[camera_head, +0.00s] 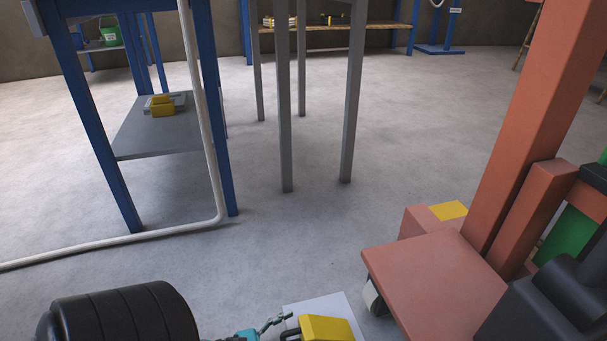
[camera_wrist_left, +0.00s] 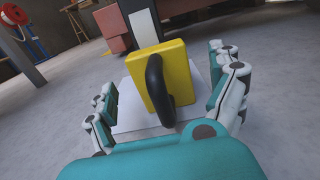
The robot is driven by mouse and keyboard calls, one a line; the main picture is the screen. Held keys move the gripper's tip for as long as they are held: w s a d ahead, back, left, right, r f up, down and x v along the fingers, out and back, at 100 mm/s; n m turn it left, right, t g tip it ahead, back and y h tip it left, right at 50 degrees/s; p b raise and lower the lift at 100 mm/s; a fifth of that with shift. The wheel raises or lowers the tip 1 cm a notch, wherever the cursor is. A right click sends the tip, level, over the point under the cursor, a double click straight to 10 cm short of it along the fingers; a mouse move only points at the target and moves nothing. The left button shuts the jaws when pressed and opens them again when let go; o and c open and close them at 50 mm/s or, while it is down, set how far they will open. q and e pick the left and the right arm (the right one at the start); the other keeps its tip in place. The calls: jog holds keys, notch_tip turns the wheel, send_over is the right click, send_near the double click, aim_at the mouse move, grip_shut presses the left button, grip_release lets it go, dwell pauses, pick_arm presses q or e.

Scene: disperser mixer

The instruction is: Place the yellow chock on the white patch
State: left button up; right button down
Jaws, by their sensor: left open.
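The yellow chock (camera_head: 326,328) with its black loop handle is at the bottom edge of the head view. It also shows upright in the left wrist view (camera_wrist_left: 178,75), handle toward me. It appears to stand on the white patch (camera_head: 302,305), whose pale surface shows around it in the left wrist view (camera_wrist_left: 132,112). My left gripper (camera_wrist_left: 165,78) is open, with its teal and white fingers on either side of the chock and visible gaps between. The chock's far side and underside are hidden. My right gripper is not in view.
An orange wheeled machine base (camera_head: 435,272) stands close to the right of the patch, with a yellow block (camera_head: 448,210) behind it. A blue-legged table (camera_head: 165,140) holds another yellow item (camera_head: 162,106) on its low shelf.

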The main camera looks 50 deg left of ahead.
pick_arm(q)
jog(key=p+v, duration=0.1)
jog(key=v, duration=0.7)
jog(key=shift+s+a+p, duration=0.15)
jog(key=shift+s+p, duration=0.1)
jog(key=shift+p, duration=0.15)
jog(key=shift+w+r, duration=0.1)
